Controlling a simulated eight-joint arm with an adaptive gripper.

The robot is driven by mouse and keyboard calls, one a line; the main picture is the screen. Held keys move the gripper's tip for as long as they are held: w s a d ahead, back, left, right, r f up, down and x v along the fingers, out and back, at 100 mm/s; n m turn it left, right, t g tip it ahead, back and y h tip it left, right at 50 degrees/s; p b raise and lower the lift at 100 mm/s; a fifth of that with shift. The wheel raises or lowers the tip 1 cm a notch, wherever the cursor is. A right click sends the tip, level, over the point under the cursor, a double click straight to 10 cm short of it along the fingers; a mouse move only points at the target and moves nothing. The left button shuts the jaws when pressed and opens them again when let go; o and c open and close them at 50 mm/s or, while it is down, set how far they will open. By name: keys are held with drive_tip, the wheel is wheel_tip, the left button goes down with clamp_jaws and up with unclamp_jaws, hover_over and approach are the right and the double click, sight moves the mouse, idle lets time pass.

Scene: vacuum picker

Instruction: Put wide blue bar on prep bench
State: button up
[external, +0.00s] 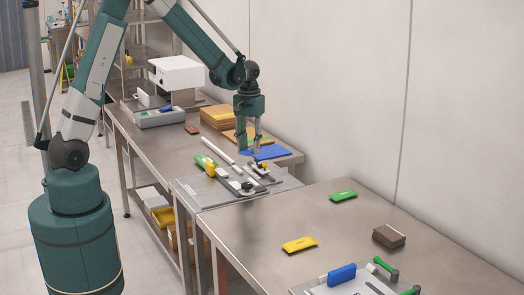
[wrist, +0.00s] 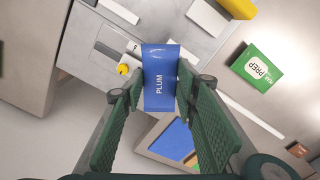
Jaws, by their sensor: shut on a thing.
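My gripper (wrist: 160,95) is shut on a blue bar (wrist: 158,78) lettered "PLUM"; the bar lies between the two green fingers in the wrist view. In the external view my gripper (external: 257,150) is low over the back bench, beside a blue flat surface (external: 270,153). I cannot tell the held bar from that surface there. A green label plate (wrist: 258,66) reading "PREP" shows right of the bar in the wrist view. Which bench it names is not clear.
The front bench (external: 320,220) holds a green block (external: 343,196), a yellow block (external: 299,244) and a brown block (external: 388,236), with bare steel between. A fixture with a blue part (external: 341,275) stands at its front edge. A white machine (external: 176,73) stands at the back.

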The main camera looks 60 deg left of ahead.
drive_tip(key=w+d+m, duration=0.2)
drive_tip(key=d, duration=0.9)
drive_tip(key=w+d+m, duration=0.1)
drive_tip(key=w+d, duration=0.1)
drive_tip(key=d, duration=0.9)
drive_tip(key=r+m, duration=0.1)
drive_tip(key=m, duration=0.2)
hover_over(317, 221)
drive_tip(key=shift+d+r, duration=0.1)
drive_tip(key=shift+f, duration=3.15)
drive_tip(key=shift+f+b, duration=0.35)
drive_tip(key=shift+f, duration=1.5)
drive_tip(key=shift+f, duration=0.2)
drive_tip(key=o, duration=0.9)
